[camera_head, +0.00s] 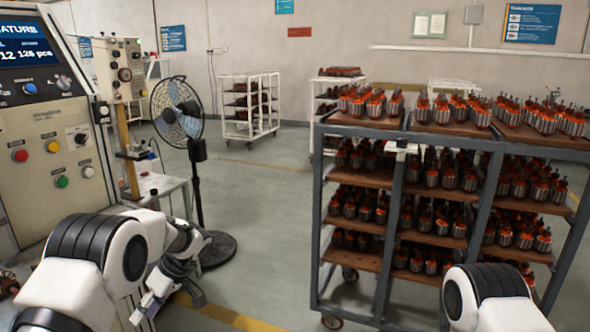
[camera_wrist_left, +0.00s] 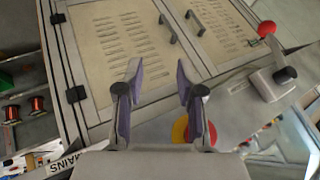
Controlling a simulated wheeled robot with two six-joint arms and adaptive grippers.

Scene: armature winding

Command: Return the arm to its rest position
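My left arm (camera_head: 95,265) comes in from the left in the head view, bent in front of the control panel. My left gripper (camera_head: 196,296) hangs low beside the machine, over the floor. The left wrist view shows its two fingers (camera_wrist_left: 160,82) apart with nothing between them. My right arm (camera_head: 495,300) shows only as a white and black link at the bottom right, in front of the rack. Its gripper is not in view.
A rack (camera_head: 388,255) with shelves of armatures stands on the right. A control panel (camera_head: 40,140) with buttons is at the left, and a fan (camera_head: 180,112) stands behind. Floor (camera_head: 268,220) between them is clear.

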